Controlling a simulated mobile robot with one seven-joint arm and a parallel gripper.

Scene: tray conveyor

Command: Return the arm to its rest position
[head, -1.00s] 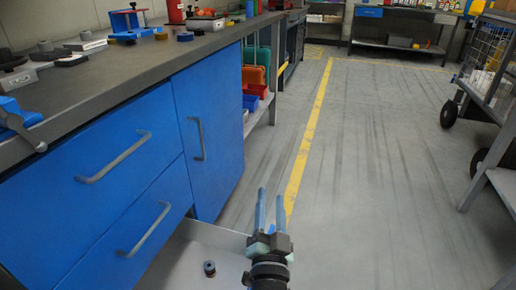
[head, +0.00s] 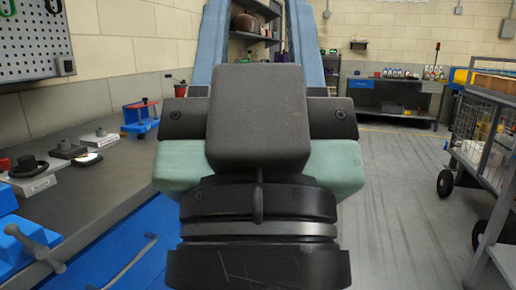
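My gripper (head: 258,35) fills the middle of the head view, raised close to the camera and pointing away from it. Its two blue fingers stand well apart with nothing between them, and I see the background shelf through the gap. The fingertips run up to the top edge of the picture. The gripper's dark body and pale green sides hide much of the middle of the room.
A grey workbench (head: 110,190) with a blue front is at left, holding a blue-and-red vise-like tool (head: 140,118) and several small dark parts. A wire-sided cart (head: 485,130) stands at right. A far bench (head: 392,95) is at the back. Grey floor shows between.

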